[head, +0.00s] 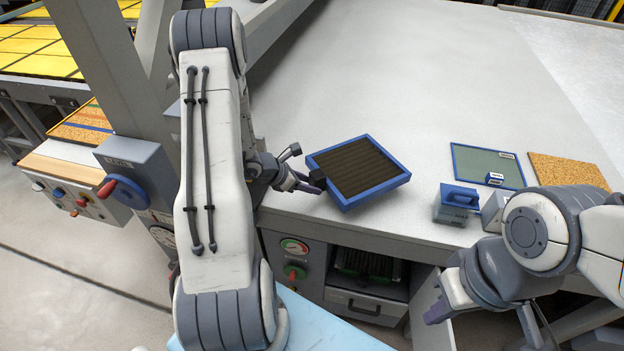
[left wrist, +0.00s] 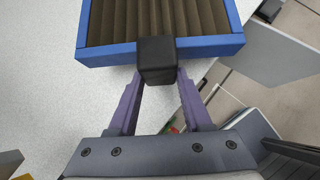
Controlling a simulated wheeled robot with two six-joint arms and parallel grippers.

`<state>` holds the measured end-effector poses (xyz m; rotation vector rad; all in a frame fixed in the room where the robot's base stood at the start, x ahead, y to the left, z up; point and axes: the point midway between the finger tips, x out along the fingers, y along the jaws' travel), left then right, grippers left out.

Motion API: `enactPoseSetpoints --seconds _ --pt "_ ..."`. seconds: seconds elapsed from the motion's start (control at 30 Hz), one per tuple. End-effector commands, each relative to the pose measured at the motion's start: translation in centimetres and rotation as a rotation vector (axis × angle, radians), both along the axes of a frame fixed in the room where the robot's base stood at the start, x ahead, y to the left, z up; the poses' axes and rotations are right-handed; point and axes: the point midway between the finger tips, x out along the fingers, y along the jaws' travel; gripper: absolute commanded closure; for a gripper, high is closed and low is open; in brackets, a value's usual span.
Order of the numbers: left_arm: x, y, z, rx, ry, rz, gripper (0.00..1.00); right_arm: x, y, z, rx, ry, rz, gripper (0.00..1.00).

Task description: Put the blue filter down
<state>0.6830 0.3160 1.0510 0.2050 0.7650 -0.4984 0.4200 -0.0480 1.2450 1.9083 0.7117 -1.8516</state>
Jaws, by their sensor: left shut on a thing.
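The blue filter (head: 396,185) is a square blue frame around dark brown pleats, with a black block handle (left wrist: 157,60) on its near side. It is over the pale worktop near the front edge, and I cannot tell whether its underside touches the surface. My left gripper (head: 311,184) is shut on the black handle; the left wrist view shows its purple fingers (left wrist: 158,88) on both sides of it. My right gripper (head: 490,322) is at the lower right, apart from the filter, its fingers spread with nothing visible between them.
To the right on the worktop (head: 400,90) lie a blue-edged green panel (head: 480,160) and a cork-coloured board (head: 568,172). A blue-and-grey block (head: 455,206) stands near the front edge. Behind the filter the worktop is clear.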

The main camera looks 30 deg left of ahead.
Motion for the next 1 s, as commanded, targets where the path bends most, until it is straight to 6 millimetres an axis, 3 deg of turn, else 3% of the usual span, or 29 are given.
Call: enactPoseSetpoints --seconds 0.5,1.0 --pt "-0.1 0.4 -5.5 0.001 -0.003 0.006 1.00 0.0 0.0 -3.9 0.000 0.001 -0.006 1.00" --pt "-0.1 0.3 -6.1 0.000 -0.002 0.005 1.00 0.0 0.0 -4.8 0.000 0.001 -0.009 1.00"
